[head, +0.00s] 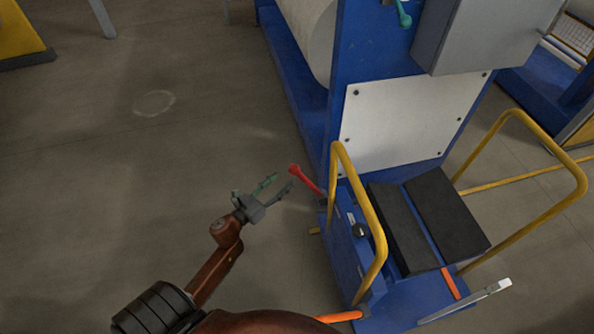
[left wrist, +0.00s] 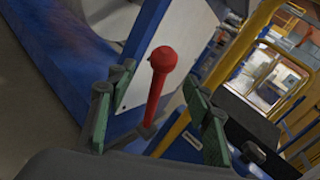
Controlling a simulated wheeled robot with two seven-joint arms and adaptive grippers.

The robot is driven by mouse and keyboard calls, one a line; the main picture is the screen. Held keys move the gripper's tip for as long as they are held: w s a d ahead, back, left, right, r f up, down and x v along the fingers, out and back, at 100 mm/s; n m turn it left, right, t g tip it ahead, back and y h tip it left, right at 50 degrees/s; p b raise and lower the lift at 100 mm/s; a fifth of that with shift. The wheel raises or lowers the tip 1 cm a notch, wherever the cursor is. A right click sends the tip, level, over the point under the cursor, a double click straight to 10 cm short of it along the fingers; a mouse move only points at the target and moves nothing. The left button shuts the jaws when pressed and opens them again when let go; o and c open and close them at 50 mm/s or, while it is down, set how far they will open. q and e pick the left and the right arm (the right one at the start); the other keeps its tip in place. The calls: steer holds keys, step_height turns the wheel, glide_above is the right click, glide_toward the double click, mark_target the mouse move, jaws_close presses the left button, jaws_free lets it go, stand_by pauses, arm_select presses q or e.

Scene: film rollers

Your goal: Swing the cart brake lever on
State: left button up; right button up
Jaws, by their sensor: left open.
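The brake lever (head: 308,181) is a red rod with a round red knob, at the left side of a blue cart (head: 341,267) with yellow rails. In the head view it tilts up and to the left. My left gripper (head: 276,186) is open and empty, just left of the knob and apart from it. In the left wrist view the lever (left wrist: 157,90) stands between the two green-padded fingers of the left gripper (left wrist: 158,118), a little ahead of them. The lever's base is partly hidden. My right gripper is not in view.
Yellow rails (head: 366,215) rise just right of the lever. A blue machine frame (head: 345,80) with a white panel (head: 410,118) stands behind the cart. Black pads (head: 447,210) lie on the cart. The grey floor (head: 120,170) to the left is clear.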

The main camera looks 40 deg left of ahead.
mark_target(294, 169)
arm_select(q)
steer(key=w, duration=0.4)
steer(key=w+b, duration=0.1)
steer(key=w, duration=0.1)
steer(key=shift+w+d+r, duration=0.25)
steer(key=shift+d+r, duration=0.05)
steer(key=shift+r, duration=0.05)
steer(key=shift+w, duration=0.7)
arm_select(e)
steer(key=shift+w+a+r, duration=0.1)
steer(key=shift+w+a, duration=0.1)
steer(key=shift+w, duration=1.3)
arm_select(q)
steer(key=shift+c, duration=0.4)
jaws_close()
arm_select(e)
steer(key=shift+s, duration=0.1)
